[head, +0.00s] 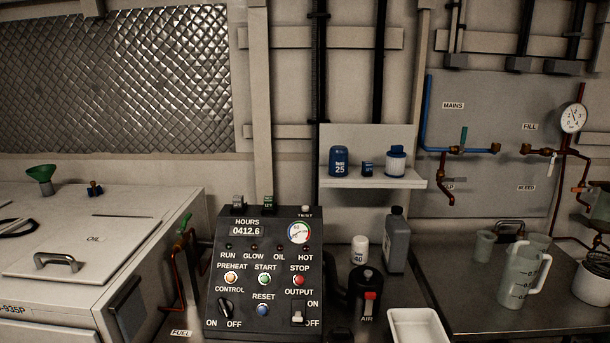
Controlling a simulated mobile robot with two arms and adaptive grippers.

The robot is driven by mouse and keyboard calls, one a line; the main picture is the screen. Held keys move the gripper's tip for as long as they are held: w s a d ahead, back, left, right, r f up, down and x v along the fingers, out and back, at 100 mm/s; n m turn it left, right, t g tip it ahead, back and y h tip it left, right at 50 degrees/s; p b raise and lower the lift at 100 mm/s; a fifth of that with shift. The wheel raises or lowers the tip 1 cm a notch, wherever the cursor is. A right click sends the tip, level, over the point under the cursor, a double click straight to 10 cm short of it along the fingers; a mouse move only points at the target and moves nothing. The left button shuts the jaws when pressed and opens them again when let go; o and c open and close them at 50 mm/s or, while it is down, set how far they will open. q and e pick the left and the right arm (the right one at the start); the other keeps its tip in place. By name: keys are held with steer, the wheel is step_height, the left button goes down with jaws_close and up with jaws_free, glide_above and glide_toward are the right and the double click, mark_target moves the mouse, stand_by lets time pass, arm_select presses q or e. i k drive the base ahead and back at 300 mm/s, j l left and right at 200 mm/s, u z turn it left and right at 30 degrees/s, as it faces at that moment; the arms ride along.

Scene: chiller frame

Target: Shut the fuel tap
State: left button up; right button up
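A small tap with a green lever (185,222) sits on a copper pipe (176,275) at the left of the control panel, beside the white cabinet. A label reading FUEL (181,333) is below it at the bottom edge. The lever points up and leans slightly right. Whether the tap is open or shut is hard to tell at this size. Neither of my grippers shows in the head view.
The black control panel (265,270) stands close to the tap's right. The white cabinet (100,235) bounds it on the left. A jug (523,278), a white tray (420,326) and a grey bottle (395,240) stand further right.

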mark_target(179, 231)
steer(key=i+j+u, duration=0.15)
steer(key=u, duration=0.2)
steer(key=i+u, duration=0.35)
